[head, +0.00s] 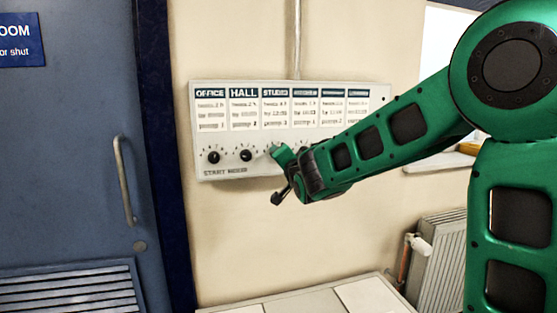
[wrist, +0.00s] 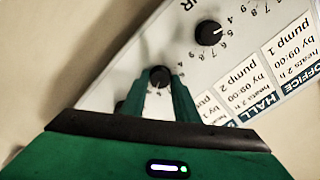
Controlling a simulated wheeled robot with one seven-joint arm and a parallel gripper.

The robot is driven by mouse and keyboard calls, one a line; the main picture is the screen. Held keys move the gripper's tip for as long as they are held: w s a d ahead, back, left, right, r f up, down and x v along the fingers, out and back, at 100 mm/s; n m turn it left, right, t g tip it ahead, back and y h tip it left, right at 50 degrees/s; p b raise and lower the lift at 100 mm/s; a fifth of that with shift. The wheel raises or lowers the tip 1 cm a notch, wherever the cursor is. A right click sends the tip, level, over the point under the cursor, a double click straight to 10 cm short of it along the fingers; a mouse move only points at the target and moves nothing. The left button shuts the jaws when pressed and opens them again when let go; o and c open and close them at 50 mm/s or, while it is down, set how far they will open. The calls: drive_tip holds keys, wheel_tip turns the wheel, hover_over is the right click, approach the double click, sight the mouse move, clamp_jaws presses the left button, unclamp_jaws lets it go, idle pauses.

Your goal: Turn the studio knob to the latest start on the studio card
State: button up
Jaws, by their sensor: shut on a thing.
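The studio card (head: 275,108) is third from the left on the white panel, under the heading STUDIO. Its small lines are too blurred to read surely. The studio knob (wrist: 160,75) is black and round, with dial numbers partly showing around it. My gripper (wrist: 160,82) is shut on this knob, with one green finger on either side. In the head view my gripper (head: 280,157) reaches the panel below the studio card and hides the knob. The knob's pointer setting cannot be read.
The office knob (head: 213,157) and hall knob (head: 246,155) are to the left; the hall knob also shows in the wrist view (wrist: 210,32). My arm hides the knobs to the right. A blue door (head: 65,170) is at left, a radiator (head: 440,265) at lower right.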

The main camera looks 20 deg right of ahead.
drive_tip(key=shift+d+f+m, duration=0.1)
drive_tip(key=shift+d+m, duration=0.05)
drive_tip(key=shift+m, duration=0.45)
drive_tip(key=o, duration=1)
drive_tip(key=shift+o, duration=0.2)
drive_tip(key=s, duration=1)
drive_tip(key=shift+s, duration=0.35)
